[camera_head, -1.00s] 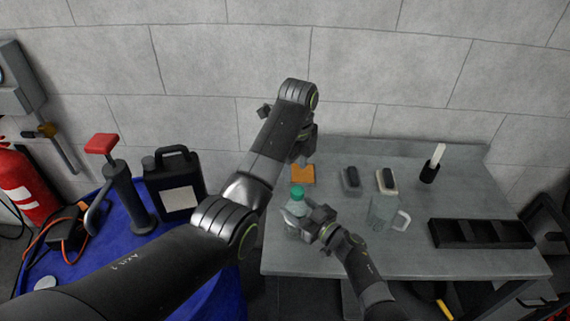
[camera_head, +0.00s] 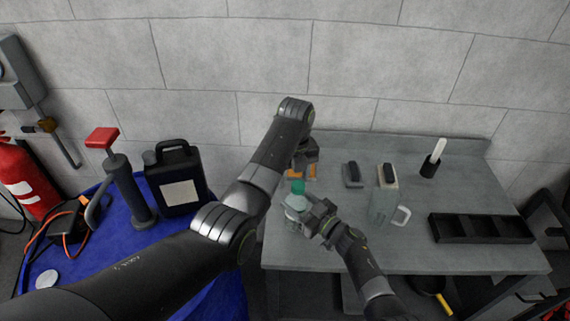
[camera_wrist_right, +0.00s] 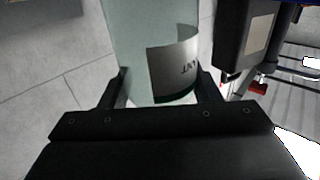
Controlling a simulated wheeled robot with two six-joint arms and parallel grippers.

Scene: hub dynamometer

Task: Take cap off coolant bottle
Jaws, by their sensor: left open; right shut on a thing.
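The coolant bottle (camera_head: 293,212) is pale and translucent with a green cap (camera_head: 298,187) on top. It stands at the left side of the grey workbench. My right gripper (camera_head: 309,218) is shut on the bottle's body. In the right wrist view the bottle (camera_wrist_right: 125,40) sits between both fingers (camera_wrist_right: 160,92), with part of a label showing. My left gripper (camera_head: 302,170) is open and points down just above the green cap. Whether its fingers touch the cap cannot be told. The upper edge of the cap is partly hidden by the gripper.
An orange sponge (camera_head: 312,172) lies behind the left gripper. A clear jug (camera_head: 383,208), dark-topped blocks, a brush holder (camera_head: 429,168) and a black tray (camera_head: 480,229) occupy the bench (camera_head: 440,258). A black canister (camera_head: 176,182) and a pump stand on the blue surface at left.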

